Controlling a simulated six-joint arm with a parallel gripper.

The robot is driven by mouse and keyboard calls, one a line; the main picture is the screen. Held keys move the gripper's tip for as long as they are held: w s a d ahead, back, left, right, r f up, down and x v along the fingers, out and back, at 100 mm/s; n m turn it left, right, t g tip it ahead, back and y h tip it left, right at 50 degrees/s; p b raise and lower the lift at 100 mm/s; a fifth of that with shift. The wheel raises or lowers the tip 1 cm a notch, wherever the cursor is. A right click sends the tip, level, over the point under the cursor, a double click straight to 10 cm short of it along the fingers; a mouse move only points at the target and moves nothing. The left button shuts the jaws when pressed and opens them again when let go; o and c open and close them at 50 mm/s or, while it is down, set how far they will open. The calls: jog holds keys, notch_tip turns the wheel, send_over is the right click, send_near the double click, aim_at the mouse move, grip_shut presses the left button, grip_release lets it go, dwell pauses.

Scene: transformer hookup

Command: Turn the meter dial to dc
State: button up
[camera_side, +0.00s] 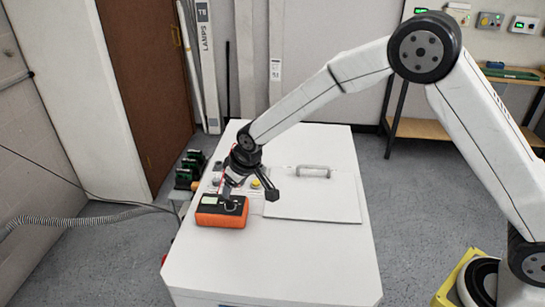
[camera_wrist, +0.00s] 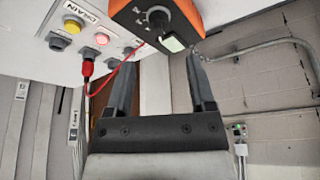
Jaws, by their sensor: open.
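The meter (camera_side: 221,212) is an orange box with a dark face, lying on the white bench top at its left part. In the wrist view the meter (camera_wrist: 128,12) is at the top, partly cut off, with a round black dial (camera_wrist: 157,18) and a small pale screen (camera_wrist: 173,43). The dial's markings are too small to read. My gripper (camera_wrist: 160,62) is open, with its two fingers apart and nothing seen between them. The meter and dial lie past the fingertips in the wrist view. In the side view my gripper (camera_side: 228,190) is down close over the meter, and whether it touches is unclear.
A panel with a yellow button (camera_wrist: 72,24), a lit red lamp (camera_wrist: 101,39) and a red plug (camera_wrist: 87,68) with a red lead is beside the meter. The bench's front (camera_side: 275,265) is clear.

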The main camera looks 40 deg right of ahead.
aim_at(229, 199)
jog(key=shift+x, duration=3.25)
grip_shut()
